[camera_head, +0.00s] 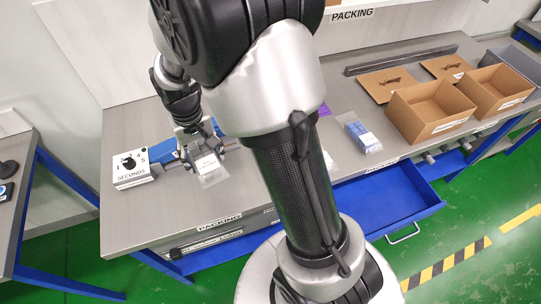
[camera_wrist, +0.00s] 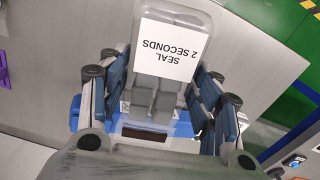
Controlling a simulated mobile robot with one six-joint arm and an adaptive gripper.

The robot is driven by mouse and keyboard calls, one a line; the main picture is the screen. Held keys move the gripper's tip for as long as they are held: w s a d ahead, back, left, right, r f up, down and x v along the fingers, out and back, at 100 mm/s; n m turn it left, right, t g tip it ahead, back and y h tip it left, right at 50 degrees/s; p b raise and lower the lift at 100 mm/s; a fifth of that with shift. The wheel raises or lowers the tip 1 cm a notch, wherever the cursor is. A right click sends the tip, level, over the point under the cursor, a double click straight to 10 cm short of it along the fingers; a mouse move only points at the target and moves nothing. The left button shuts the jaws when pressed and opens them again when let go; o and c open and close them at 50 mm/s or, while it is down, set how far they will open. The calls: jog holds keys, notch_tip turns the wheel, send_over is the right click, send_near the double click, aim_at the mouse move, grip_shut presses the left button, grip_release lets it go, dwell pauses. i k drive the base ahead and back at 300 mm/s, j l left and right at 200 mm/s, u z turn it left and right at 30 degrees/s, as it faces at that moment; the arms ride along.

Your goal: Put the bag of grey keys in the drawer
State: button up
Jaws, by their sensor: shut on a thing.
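The clear bag of grey keys (camera_wrist: 152,96) has a white label reading "SEAL 2 SECONDS" (camera_wrist: 166,50). In the head view the bag (camera_head: 211,172) is at the left of the workbench, held at my gripper (camera_head: 203,148). In the wrist view the fingers of my gripper (camera_wrist: 158,78) stand on both sides of the bag, shut on it. Whether the bag touches the bench is unclear. The blue drawer (camera_head: 385,203) is pulled out below the bench front. Its visible floor is bare; my arm hides its left part.
A dial box marked "SECONDS" (camera_head: 134,169) stands left of my gripper, next to a blue device (camera_head: 162,150) partly hidden behind it. A bag with blue contents (camera_head: 362,136) lies mid-bench. Open cardboard boxes (camera_head: 430,108) stand at the right. A shelf unit edges the back.

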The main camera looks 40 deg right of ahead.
aim_at(380, 209)
jog(key=k+l+z, duration=0.1)
jog(key=l, duration=0.3)
jog(key=k+l+z, duration=0.15)
jog(key=l, duration=0.25)
jog(key=k+l+z, duration=0.1)
jog(key=k+l, duration=0.15)
jog(key=l, duration=0.15)
jog(key=k+l+z, duration=0.15)
jog(key=l, duration=0.25)
jog(key=k+l+z, duration=0.1)
jog(key=l, duration=0.35)
